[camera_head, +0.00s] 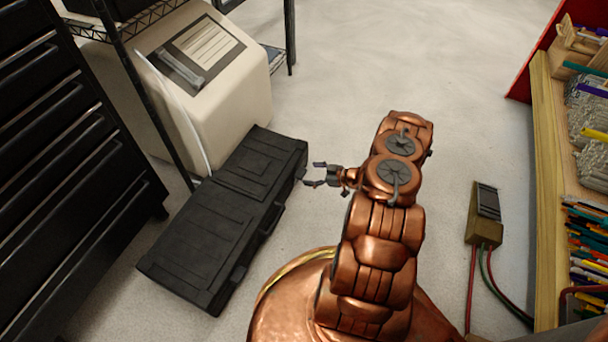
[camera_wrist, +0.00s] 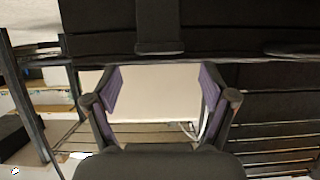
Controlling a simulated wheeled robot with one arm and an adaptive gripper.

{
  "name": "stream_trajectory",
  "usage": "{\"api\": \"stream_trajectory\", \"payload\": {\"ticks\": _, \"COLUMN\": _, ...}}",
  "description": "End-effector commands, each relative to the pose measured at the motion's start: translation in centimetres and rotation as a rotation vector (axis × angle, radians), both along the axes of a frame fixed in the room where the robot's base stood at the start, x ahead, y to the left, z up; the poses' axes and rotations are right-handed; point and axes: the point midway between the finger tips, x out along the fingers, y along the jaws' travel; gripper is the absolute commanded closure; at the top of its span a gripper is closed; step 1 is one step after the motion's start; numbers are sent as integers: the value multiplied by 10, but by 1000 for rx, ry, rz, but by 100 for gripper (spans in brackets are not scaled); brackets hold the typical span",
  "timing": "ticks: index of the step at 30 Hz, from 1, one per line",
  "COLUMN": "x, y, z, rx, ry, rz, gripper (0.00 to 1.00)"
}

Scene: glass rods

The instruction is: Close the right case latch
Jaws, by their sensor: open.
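A long black case (camera_head: 215,210) lies on the floor with its lid down. Its long front side faces my base. My gripper (camera_head: 314,174) is open and empty, just off the case's far right front corner, with a small gap showing. In the wrist view my gripper's two purple-grey fingers (camera_wrist: 160,88) are spread apart. Above them, the dark case side (camera_wrist: 100,45) spans the picture. A dark tab (camera_wrist: 158,30), seemingly the right latch, sits on that side, centred between the fingers. I cannot tell whether it is fastened.
A black drawer cabinet (camera_head: 60,150) stands left of the case, and a cream machine (camera_head: 205,75) behind it. A wooden shelf (camera_head: 548,150) with glass rods is at the right. A small box with cables (camera_head: 485,215) lies on the floor. The floor beyond my gripper is clear.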

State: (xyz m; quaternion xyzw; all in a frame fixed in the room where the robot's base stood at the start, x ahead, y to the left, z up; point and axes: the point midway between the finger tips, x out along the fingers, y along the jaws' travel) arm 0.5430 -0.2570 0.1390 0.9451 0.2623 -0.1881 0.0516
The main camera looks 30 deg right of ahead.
Motion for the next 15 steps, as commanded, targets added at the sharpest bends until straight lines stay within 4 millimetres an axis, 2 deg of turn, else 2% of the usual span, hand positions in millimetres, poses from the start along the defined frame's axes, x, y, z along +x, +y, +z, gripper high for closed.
{"api": "stream_trajectory", "payload": {"ticks": 6, "x": 22, "y": 14, "z": -13, "rx": -1, "ry": 1, "rz": 2, "gripper": 17}}
{"api": "stream_trajectory", "payload": {"ticks": 15, "x": 31, "y": 19, "z": -15, "rx": -1, "ry": 0, "rz": 0, "gripper": 17}}
